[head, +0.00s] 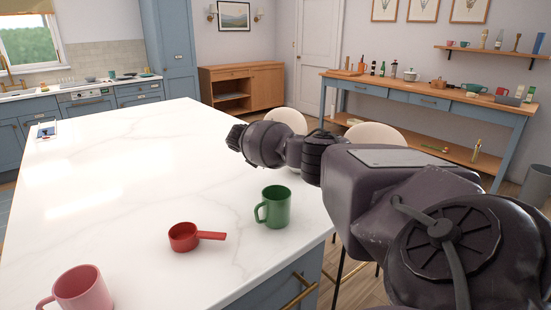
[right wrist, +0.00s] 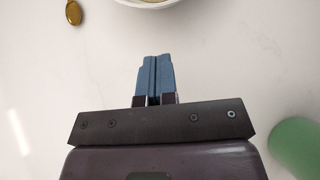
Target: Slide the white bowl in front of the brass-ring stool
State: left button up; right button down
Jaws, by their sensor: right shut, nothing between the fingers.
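In the right wrist view, part of the pale rim and inside of a bowl (right wrist: 148,3) shows at the top edge; the rest is cut off. My right gripper (right wrist: 154,75) is shut and empty, its blue fingers together over the white worktop, a little short of the bowl with a gap between. In the head view my right gripper (head: 237,137) is at the far end of my arm, which hides the bowl. Two cream stools (head: 287,118) (head: 372,134) stand beyond the right edge; no brass ring can be made out on them. My left gripper is not in view.
A green mug (head: 273,207) stands close to my right arm and shows in the right wrist view (right wrist: 296,147). A red scoop (head: 184,237) and a pink mug (head: 82,288) stand nearer. A small brass-coloured oval (right wrist: 73,12) lies left of the bowl. The worktop's left side (head: 110,170) is largely clear.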

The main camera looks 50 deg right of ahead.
jog(key=p+v, duration=0.1)
jog(key=v, duration=0.7)
jog(key=shift+a+r+p, duration=0.2)
jog(key=shift+r+p, duration=0.1)
jog(key=shift+r, duration=0.1)
